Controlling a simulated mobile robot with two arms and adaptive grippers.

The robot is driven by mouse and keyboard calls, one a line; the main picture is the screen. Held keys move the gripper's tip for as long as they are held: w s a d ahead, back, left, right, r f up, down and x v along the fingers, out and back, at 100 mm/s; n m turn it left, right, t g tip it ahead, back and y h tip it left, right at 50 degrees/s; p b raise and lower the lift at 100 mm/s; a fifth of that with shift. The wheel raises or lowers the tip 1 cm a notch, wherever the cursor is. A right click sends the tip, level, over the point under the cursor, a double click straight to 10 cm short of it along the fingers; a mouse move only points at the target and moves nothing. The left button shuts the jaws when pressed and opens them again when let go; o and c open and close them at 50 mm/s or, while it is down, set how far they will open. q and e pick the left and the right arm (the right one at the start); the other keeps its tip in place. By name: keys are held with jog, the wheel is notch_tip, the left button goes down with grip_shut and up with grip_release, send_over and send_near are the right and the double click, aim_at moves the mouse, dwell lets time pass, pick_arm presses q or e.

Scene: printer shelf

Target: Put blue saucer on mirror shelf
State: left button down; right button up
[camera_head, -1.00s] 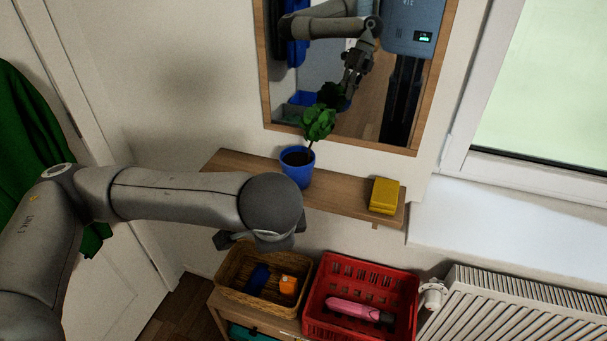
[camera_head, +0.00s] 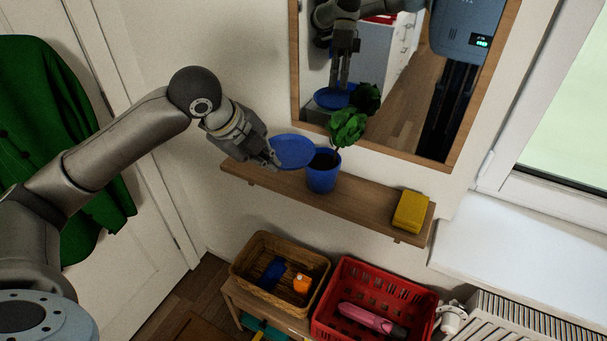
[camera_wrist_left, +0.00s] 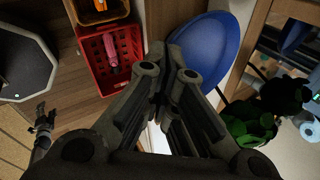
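The blue saucer (camera_head: 293,151) is held over the left part of the wooden mirror shelf (camera_head: 372,202), just left of the plant pot. My left gripper (camera_head: 272,158) is shut on its left edge. In the left wrist view the saucer (camera_wrist_left: 222,42) lies beyond the closed left fingertips (camera_wrist_left: 168,52). It looks roughly level; whether its underside touches the shelf I cannot tell. The mirror (camera_head: 400,130) above reflects the gripper and saucer. What seems to be my right gripper (camera_wrist_left: 42,120) shows small at the left of the wrist view, its fingers too small to read.
A blue pot (camera_head: 323,176) with a green plant (camera_head: 347,128) stands on the shelf, close beside the saucer. A yellow block (camera_head: 410,211) lies near the right end. The shelf is bare between them. A wicker basket (camera_head: 252,285) and red crate (camera_head: 350,270) are below.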

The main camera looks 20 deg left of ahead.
pick_arm(q)
jog(key=w+a+f+p, duration=0.2)
jog(key=w+a+f, duration=0.25)
jog(key=a, duration=0.25)
jog(key=p, duration=0.2)
send_over(254, 172)
jog(key=s, duration=0.2)
jog(key=f, duration=0.5)
jog(key=shift+a, duration=0.25)
jog(key=shift+a+f, duration=0.1)
jog(key=shift+f, duration=0.3)
notch_tip(254, 172, down, 2)
jog(key=shift+f+p, duration=0.1)
jog(key=shift+p, duration=0.65)
jog(key=shift+w+f, duration=0.1)
jog(key=shift+f, duration=0.15)
jog(key=c, duration=1.9)
grip_release()
jog(key=shift+r, duration=0.1)
